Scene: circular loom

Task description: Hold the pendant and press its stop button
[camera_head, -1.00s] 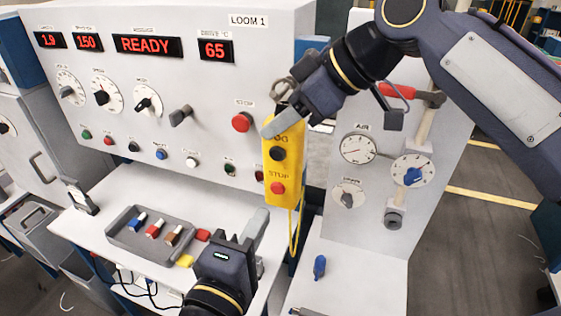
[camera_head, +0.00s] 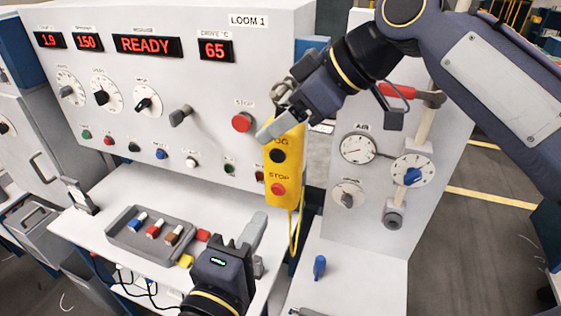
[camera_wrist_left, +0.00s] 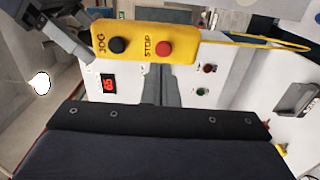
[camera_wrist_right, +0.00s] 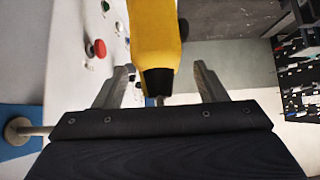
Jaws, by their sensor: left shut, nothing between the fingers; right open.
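The yellow pendant (camera_head: 285,165) hangs upright in front of the panel's right edge. It has a black JOG button (camera_head: 278,156) and, below it, a red STOP button (camera_head: 278,189). My right gripper (camera_head: 274,127) is open at the pendant's top end and partly covers the JOG label. In the right wrist view the pendant (camera_wrist_right: 155,35) lies between the spread fingers, with gaps on both sides. My left gripper (camera_head: 262,217) is shut and empty, below the pendant. In the left wrist view its fingertips (camera_wrist_left: 157,68) are just beneath the STOP button (camera_wrist_left: 164,48); contact cannot be told.
The loom panel (camera_head: 205,85) with dials, knobs and a red stop button (camera_head: 242,122) stands behind. A grey tray (camera_head: 120,238) with coloured pieces lies on the shelf. The pendant's yellow cable (camera_head: 294,235) hangs below it. An air panel (camera_head: 340,200) is at right.

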